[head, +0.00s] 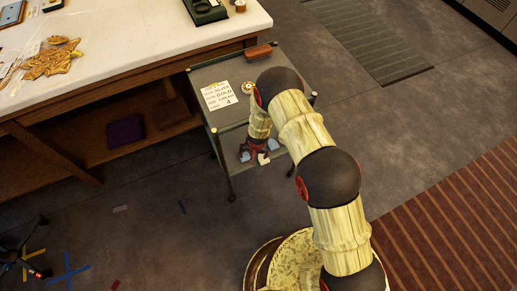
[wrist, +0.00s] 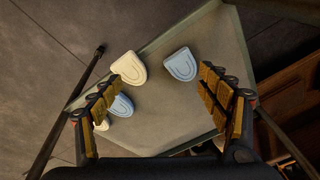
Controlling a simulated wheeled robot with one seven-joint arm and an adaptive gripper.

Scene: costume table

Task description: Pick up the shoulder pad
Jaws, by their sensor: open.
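Several shoulder pads lie on a grey shelf (wrist: 165,125) of the cart. In the wrist view a cream pad (wrist: 128,67) lies near the left fingertip and a blue pad (wrist: 180,65) lies near the right one. A second blue pad (wrist: 122,105) is partly behind the left finger, and another cream pad (wrist: 102,125) is mostly hidden by it. My gripper (wrist: 160,86) is open and empty, pointing down above the shelf. In the head view my gripper (head: 256,150) is at the cart's lower level, with small blue and cream pads around it, partly covered.
The cart's top (head: 216,75) holds a written card (head: 219,95), a brown brush-like block (head: 258,51) and a round gold item (head: 248,87). A white-topped table (head: 130,45) stands close on the left. Thin cart posts (head: 222,170) rise at the corners. Floor lies open right.

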